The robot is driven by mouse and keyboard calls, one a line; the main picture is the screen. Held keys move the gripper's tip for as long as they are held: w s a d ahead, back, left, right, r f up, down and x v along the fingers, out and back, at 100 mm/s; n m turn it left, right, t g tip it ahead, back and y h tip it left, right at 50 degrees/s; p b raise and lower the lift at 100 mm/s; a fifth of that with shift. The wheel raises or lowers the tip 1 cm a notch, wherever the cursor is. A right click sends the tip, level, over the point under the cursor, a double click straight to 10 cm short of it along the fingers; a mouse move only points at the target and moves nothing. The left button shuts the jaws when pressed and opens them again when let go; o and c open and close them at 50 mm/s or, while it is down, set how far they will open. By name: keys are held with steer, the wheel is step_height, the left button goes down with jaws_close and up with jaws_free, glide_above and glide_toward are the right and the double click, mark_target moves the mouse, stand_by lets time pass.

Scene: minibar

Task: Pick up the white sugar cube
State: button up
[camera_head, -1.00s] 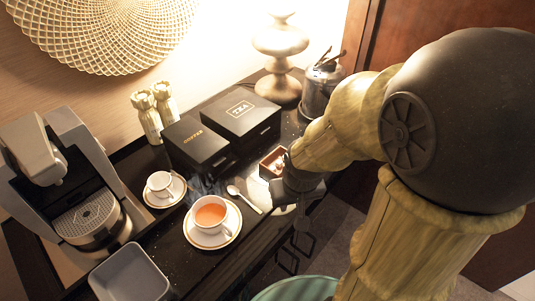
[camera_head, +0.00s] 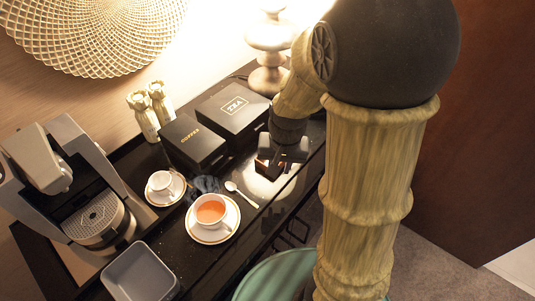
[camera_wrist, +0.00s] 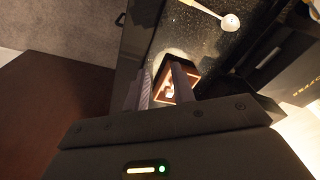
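A small wooden box (camera_wrist: 187,93) with pale lumps in it, seemingly sugar cubes (camera_wrist: 168,87), shows in the wrist view, partly hidden by a finger. I cannot single out one white cube, as the lumps are small and warmly lit. My gripper (camera_wrist: 162,78) is open and empty, its two fingers pointing toward the box, with part of the box showing between them. In the head view my gripper (camera_head: 281,163) is above the box (camera_head: 267,171) on the black counter, hiding most of it and its contents.
A spoon (camera_head: 241,195) lies left of the box, beside a cup of tea (camera_head: 211,212) on a saucer. The black coffee (camera_head: 193,143) and tea boxes (camera_head: 236,110) stand behind, near a lamp (camera_head: 268,75). The counter's front edge is close to the box.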

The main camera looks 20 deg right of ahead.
steer(key=w+a+r+m+g+p, duration=0.1)
steer(key=w+r+m+p, duration=0.5)
steer(key=w+r+p, duration=0.3)
steer(key=shift+m+g+p, duration=0.3)
steer(key=shift+m+p, duration=0.1)
steer(key=shift+p, duration=0.3)
steer(key=shift+w+f, duration=0.1)
step_height(320, 180, down, 12)
steer(key=shift+f+p, duration=0.1)
steer(key=shift+p, duration=0.9)
steer(key=shift+d+f+p, duration=0.15)
steer(key=shift+f+p, duration=0.95)
steer(key=shift+f, duration=1.5)
